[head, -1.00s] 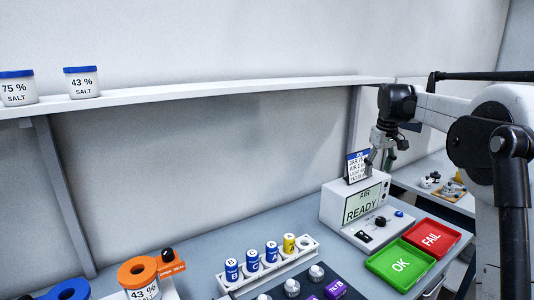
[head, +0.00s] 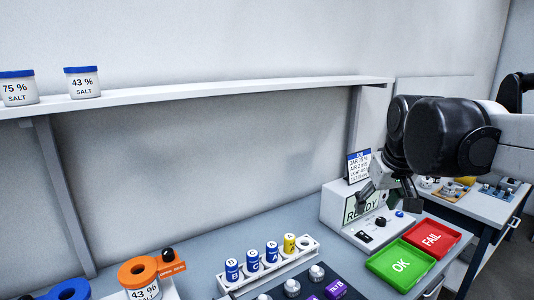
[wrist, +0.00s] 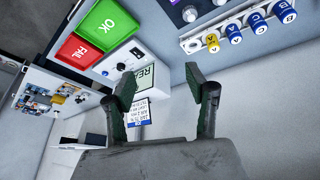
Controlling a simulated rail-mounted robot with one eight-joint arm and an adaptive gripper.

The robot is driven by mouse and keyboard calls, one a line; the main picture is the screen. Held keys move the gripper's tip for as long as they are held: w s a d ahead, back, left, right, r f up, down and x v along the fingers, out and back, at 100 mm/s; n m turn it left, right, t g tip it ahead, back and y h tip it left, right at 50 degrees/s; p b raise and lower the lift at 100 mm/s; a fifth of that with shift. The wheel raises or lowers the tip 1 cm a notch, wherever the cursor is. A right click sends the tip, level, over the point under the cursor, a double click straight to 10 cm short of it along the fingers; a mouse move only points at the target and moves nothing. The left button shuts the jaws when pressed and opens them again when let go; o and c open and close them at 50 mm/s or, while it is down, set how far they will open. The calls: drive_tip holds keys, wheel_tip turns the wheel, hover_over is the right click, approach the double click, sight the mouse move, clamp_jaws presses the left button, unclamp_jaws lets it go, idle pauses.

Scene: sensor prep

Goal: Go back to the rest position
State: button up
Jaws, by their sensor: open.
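My gripper (head: 388,195) is open and empty in the head view. It hangs in front of the white instrument box (head: 345,213), whose display reads READY and is partly hidden by the gripper. In the wrist view my gripper's two fingers (wrist: 164,92) are spread apart with nothing between them. The box also shows in the wrist view (wrist: 122,62), beyond the fingers. A printed card (head: 358,166) stands on top of the box.
A green OK tray (head: 376,265) and a red FAIL tray (head: 455,238) lie right of the box. A white rack (head: 310,250) holds several labelled cylinders. Two salt jars, 75 % (head: 17,88) and 43 % (head: 82,82), stand on the wall shelf (head: 230,88).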

drive_tip(key=s+a+f+t, duration=0.1)
drive_tip(key=s+a+f, duration=0.1)
drive_tip(key=s+f, duration=0.3)
drive_tip(key=s+a+f+m+t, duration=0.1)
drive_tip(key=s+f, duration=0.5)
drive_tip(key=s, duration=0.6)
drive_tip(key=shift+s+a+f, duration=0.25)
drive_tip(key=shift+s+a, duration=0.1)
drive_tip(key=shift+a, duration=0.3)
